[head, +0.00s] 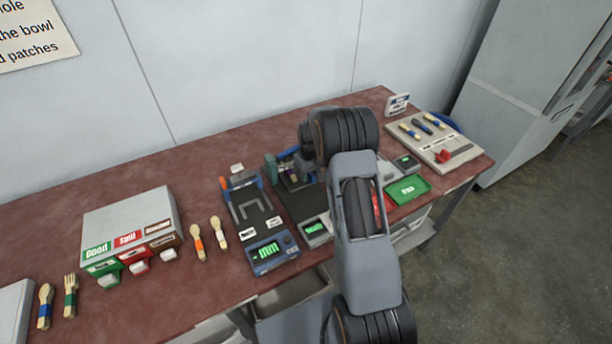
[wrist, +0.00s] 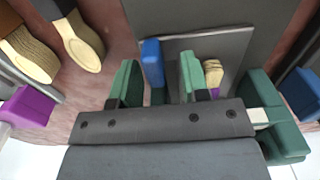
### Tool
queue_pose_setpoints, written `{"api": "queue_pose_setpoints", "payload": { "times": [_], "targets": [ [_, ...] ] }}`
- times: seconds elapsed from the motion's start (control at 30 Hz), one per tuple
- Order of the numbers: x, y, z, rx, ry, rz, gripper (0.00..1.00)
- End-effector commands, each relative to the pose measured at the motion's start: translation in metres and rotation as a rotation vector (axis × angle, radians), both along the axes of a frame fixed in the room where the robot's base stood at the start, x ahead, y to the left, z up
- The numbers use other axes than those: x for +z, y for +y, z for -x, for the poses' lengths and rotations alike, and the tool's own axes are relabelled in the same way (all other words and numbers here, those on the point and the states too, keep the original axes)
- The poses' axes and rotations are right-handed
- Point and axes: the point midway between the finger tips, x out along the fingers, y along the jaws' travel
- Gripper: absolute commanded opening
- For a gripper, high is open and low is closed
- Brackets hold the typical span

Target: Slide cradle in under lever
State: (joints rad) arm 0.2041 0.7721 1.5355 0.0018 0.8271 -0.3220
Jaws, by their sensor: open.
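In the wrist view my gripper (wrist: 157,82) is open, with two green-padded fingers pointing down. An upright blue tab (wrist: 152,60) stands between the fingers, nearer the left one; contact cannot be told. It rises at the edge of a grey plate (wrist: 225,42), which may be the cradle. A wooden piece with a purple band (wrist: 212,74), likely a spoon, shows just right of the right finger. Green blocks (wrist: 275,115) stand further right. In the head view the press (head: 292,178) is partly behind my arm, which also hides my fingers. I cannot single out the lever.
A blue device with a green display (head: 268,252) stands left of the press. Two loose wooden utensils (head: 208,238) lie beside it. A sorting box (head: 130,228) is further left. A green tray (head: 408,189) and a utensil board (head: 435,140) are at the right.

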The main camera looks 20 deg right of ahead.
Motion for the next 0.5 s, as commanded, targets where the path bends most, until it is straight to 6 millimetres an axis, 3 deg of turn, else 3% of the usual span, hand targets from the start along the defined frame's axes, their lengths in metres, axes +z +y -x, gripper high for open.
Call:
{"api": "queue_pose_setpoints", "payload": {
  "times": [0.27, 0.5],
  "targets": [
    [0.001, -0.004, 0.002, -0.006, 0.004, 0.0, 0.43],
    [0.031, -0.004, 0.002, -0.007, 0.001, 0.001, 0.43]
  ]
}}
